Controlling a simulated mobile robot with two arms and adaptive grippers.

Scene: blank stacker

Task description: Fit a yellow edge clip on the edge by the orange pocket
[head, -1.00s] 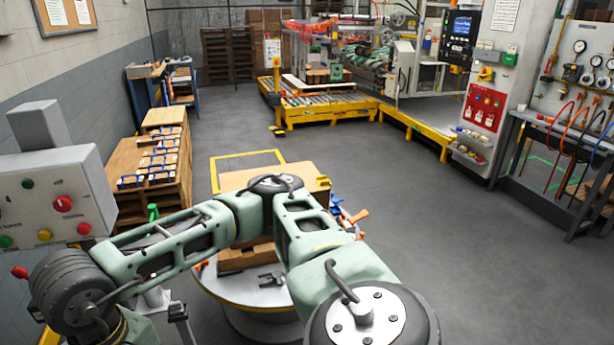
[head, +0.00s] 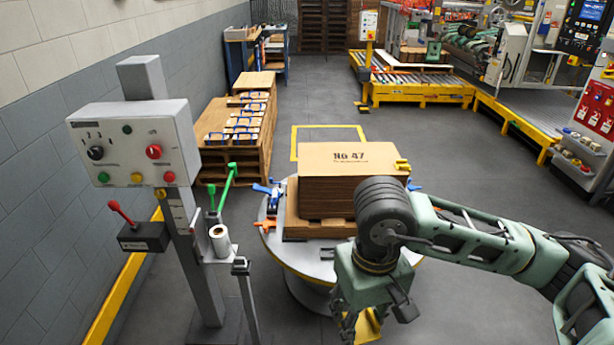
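A stack of brown cardboard blanks (head: 350,190), its top marked "No 47", sits on a wooden pallet (head: 322,230) on a round grey table (head: 303,262). A yellow clip (head: 402,165) shows at the stack's right edge. An orange part (head: 265,226) and a blue part (head: 262,190) are on the table's left side; I cannot tell which is a pocket. Another blue part (head: 413,185) shows just right of the stack. My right gripper (head: 364,328) points down in front of the table, with yellow at its lower end. Its fingertips are cut off or unclear. My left gripper is not in view.
A grey control post (head: 132,145) with buttons stands at left, with a green-handled lever (head: 229,185) and a white roll (head: 220,240) beside it. Wooden pallets with blue-strapped bundles (head: 245,120) stand behind. A roller conveyor (head: 415,88) is at back right. The floor right of the table is open.

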